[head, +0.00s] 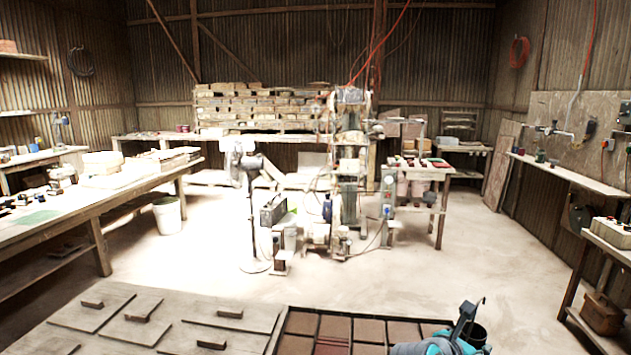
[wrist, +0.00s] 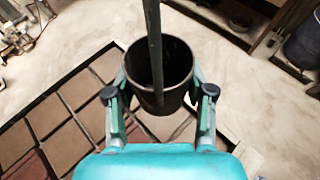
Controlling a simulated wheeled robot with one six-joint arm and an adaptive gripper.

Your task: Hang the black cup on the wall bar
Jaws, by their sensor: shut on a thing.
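The black cup (wrist: 178,72) is held upright in the wrist view, mouth toward the camera, and looks empty inside. My gripper (wrist: 160,92) has one finger on each side and is shut on it. A long dark strip (wrist: 154,45) crosses the cup's mouth; I cannot tell how it joins the cup. In the head view, the cup (head: 479,335) shows at the bottom right, partly hidden by my gripper (head: 462,333). On the right wall, a short pale horizontal pipe (head: 552,130) is fixed to a board; I cannot tell if this is the wall bar.
A narrow wall shelf (head: 575,175) runs below the pipe. A low tray of brown tiles (head: 377,331) and boards with handles (head: 92,310) lie in front. A fan (head: 250,205) and the press (head: 348,185) stand mid-room. The floor (head: 480,255) right of the press is clear.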

